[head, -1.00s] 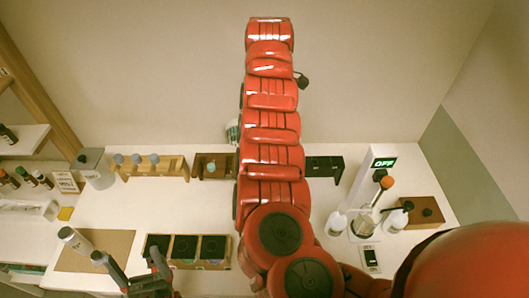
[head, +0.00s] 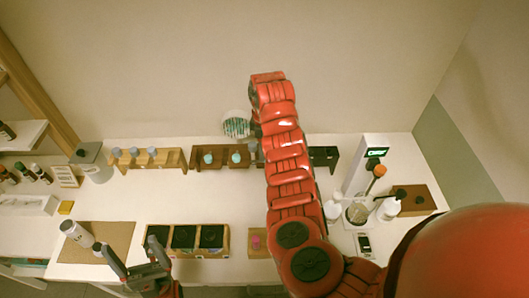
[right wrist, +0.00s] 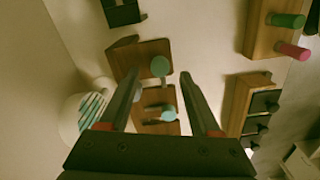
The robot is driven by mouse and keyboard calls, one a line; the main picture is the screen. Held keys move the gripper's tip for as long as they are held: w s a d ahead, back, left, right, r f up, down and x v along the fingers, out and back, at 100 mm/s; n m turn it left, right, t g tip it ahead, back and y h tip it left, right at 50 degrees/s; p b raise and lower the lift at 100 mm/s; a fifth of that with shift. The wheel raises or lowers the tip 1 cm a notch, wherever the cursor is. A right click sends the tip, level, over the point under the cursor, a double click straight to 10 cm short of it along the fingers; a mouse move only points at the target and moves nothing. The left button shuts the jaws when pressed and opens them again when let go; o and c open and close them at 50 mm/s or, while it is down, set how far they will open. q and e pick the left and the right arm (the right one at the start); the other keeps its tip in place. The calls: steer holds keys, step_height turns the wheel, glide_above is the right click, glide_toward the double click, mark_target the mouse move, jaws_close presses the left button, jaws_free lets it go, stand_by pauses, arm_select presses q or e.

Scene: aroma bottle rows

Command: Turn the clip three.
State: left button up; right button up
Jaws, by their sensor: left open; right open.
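No part is plainly marked as clip three. In the head view a dark brown rack (head: 228,164) stands at the back with teal-topped pieces (head: 236,158). The right wrist view shows one teal round top (right wrist: 160,66) and another teal piece (right wrist: 168,116) on brown blocks, between and beyond my right gripper's fingers. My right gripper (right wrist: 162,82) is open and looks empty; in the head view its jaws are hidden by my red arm.
A wooden box with black compartments (head: 220,238) stands at the front centre. A light wooden rack (head: 148,160) is at the back left. At the right stand a white device with a green display (head: 376,152), wash bottles (head: 388,210) and a brown block (head: 408,200).

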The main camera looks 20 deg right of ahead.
steer(key=shift+f+p, duration=0.3)
steer(key=shift+f, duration=1.15)
jaws_close()
